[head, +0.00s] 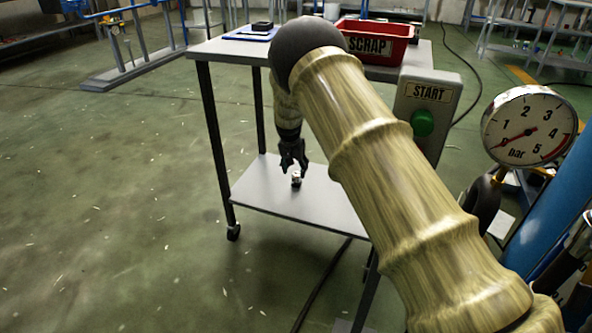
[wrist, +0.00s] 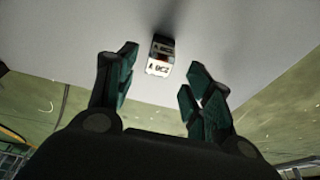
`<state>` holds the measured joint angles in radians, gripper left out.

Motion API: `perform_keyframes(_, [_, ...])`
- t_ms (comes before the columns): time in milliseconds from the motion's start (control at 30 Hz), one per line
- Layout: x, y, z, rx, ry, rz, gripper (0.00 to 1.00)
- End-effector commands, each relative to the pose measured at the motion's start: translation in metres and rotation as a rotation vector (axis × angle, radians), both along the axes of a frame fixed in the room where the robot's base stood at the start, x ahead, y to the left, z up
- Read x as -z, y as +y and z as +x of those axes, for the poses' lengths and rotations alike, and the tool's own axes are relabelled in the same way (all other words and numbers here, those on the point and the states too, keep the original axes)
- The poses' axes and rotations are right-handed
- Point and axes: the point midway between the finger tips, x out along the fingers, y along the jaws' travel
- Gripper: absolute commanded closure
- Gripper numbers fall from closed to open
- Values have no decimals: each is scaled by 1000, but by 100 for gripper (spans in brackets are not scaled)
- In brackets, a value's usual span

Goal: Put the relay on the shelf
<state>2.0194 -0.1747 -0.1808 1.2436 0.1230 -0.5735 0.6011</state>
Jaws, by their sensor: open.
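The relay (head: 296,178) is a small pale block with a dark part, standing on the grey lower shelf (head: 320,205) of the cart. In the wrist view the relay (wrist: 160,55) shows dark lettering on its white face and lies just beyond the fingertips, between their lines. My gripper (head: 293,160) is above and beside the relay in the head view. In the wrist view my gripper (wrist: 160,85) has its two dark green fingers apart, with nothing between them. The relay appears to rest on the shelf (wrist: 240,40), apart from the fingers.
The cart's table top (head: 222,48) holds a red SCRAP bin (head: 385,50), a blue tray (head: 250,33) and a dark object (head: 262,26). A START button box (head: 425,110) and a pressure gauge (head: 527,127) stand at right. The shelf around the relay is clear.

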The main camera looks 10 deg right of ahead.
Motion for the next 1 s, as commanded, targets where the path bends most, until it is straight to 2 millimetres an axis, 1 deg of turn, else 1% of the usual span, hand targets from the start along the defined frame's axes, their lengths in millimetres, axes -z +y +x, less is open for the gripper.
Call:
perform_keyframes(33, [-14,1,-2,0,0,0,49])
perform_keyframes(100, [-10,10,-16,-1,4,0,49])
perform_keyframes(400, [-10,41,-62,0,3,-1,49])
perform_keyframes(600, [-8,58,-87,-1,2,0,49])
perform_keyframes(800, [-6,66,-100,0,1,1,49])
perform_keyframes(1000, [-6,67,-102,0,1,1,49])
